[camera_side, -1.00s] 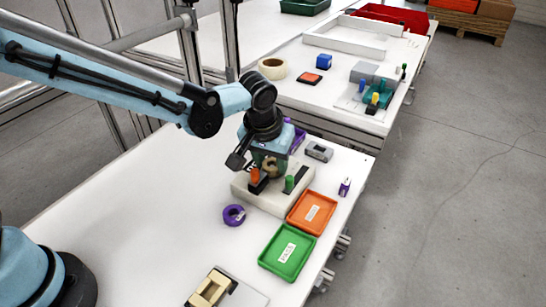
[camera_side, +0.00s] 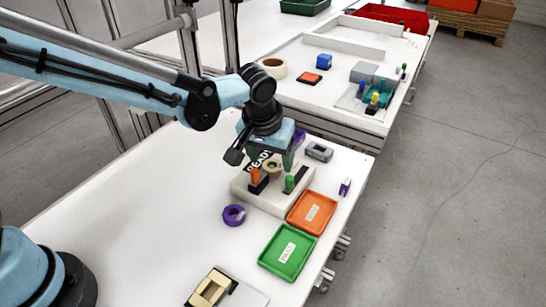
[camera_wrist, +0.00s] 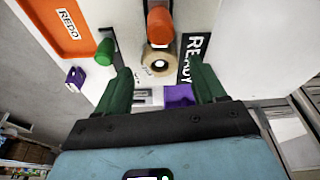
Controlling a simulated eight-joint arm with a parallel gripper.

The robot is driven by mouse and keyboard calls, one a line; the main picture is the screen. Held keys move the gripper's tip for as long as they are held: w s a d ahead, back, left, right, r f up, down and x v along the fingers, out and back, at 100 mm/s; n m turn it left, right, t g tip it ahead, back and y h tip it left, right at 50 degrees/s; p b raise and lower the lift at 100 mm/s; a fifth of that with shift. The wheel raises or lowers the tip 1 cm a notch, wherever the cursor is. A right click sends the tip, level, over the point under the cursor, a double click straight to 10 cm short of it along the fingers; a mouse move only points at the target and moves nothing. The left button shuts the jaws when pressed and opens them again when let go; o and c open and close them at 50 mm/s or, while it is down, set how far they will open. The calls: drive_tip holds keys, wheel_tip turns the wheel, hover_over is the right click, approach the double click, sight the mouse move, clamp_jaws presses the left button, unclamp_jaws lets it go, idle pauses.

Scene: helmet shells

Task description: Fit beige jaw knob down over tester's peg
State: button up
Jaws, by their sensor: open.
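The beige jaw knob (camera_side: 272,166) sits on the pale tester block (camera_side: 268,205), between the orange and green knobs. In the wrist view my gripper (camera_wrist: 160,72) is empty, with clear gaps between the fingers and the knob.
The orange knob (camera_side: 255,175) and green knob (camera_side: 289,184) stand close by on the tester. An orange tray (camera_side: 326,201) and green tray (camera_side: 269,262) lie in front. A purple ring (camera_side: 234,221) lies left. The left of the table is clear.

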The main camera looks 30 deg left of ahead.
sight(266, 173)
drive_tip(key=a+v, duration=0.1)
drive_tip(key=v, duration=0.9)
drive_tip(key=s+a+f+m+t, duration=0.1)
drive_tip(key=s+a+t, duration=0.1)
drive_tip(key=s+a, duration=0.3)
drive_tip(key=s+a+t, duration=0.2)
drive_tip(key=s+a, duration=0.4)
drive_tip(key=a, duration=0.5)
drive_tip(key=shift+s+a+f+m+h, duration=0.25)
drive_tip(key=shift+a+f+m+h, duration=0.05)
drive_tip(key=shift+f+m, duration=0.1)
